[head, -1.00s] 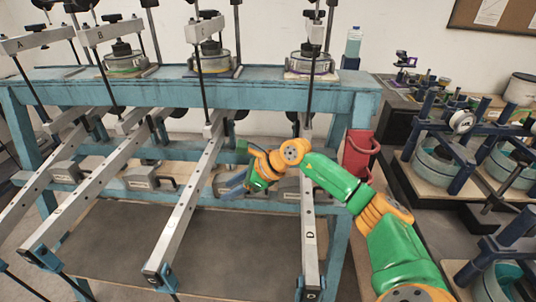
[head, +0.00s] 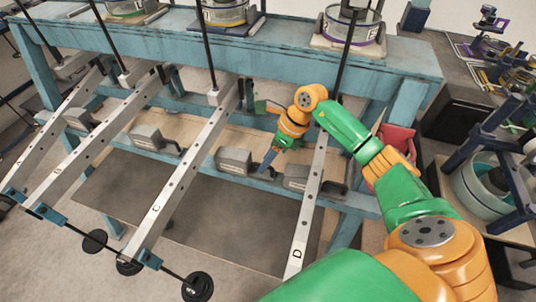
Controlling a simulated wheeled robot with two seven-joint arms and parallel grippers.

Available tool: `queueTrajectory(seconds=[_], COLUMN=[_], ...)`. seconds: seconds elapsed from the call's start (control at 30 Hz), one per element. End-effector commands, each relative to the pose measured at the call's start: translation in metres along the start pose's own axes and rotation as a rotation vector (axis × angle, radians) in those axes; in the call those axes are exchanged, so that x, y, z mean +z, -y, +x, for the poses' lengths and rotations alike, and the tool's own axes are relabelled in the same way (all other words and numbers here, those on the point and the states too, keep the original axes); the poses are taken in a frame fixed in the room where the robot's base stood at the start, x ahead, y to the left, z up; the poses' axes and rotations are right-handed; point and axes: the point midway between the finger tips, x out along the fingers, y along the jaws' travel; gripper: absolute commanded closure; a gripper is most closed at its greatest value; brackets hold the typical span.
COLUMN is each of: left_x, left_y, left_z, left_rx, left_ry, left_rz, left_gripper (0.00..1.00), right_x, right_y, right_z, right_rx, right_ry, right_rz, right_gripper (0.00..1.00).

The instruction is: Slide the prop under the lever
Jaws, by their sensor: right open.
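Long pale levers labelled B (head: 57,170), C (head: 157,208) and D (head: 298,252) slope from the teal frame toward the front. Grey block props with dark handles sit on a wooden shelf below them. One prop (head: 235,160) lies right of lever C, and another (head: 298,178) is at lever D, partly hidden behind it. More props (head: 150,137) (head: 80,118) sit farther left. My right gripper (head: 267,160) is open, its blue fingers pointing down near the handle end of the prop right of lever C. Contact cannot be told. My left gripper is not in view.
The teal frame's top beam (head: 240,52) carries round cells and black hanging rods. Black disc weights (head: 197,286) hang at the front left. A red bin (head: 395,150) stands right of the frame, partly behind my arm. Blue equipment (head: 490,130) stands at the far right.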

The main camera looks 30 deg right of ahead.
Motion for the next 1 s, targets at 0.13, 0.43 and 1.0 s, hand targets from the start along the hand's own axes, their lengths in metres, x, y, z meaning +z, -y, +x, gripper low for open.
queueTrajectory(seconds=[0.13,0.43,1.0], left_x=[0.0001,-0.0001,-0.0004], left_y=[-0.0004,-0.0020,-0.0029], left_z=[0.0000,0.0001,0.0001], left_rx=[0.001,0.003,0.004], left_ry=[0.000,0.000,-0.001], left_rz=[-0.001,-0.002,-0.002], left_gripper=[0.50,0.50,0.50], right_x=[-0.0004,-0.0002,-0.0001], right_y=[0.0001,0.0000,0.0002], right_z=[0.0022,0.0019,0.0016], right_rx=[0.000,0.000,0.000], right_ry=[0.000,0.000,0.001], right_rz=[0.000,-0.001,0.000], right_gripper=[0.55,1.00,1.00])
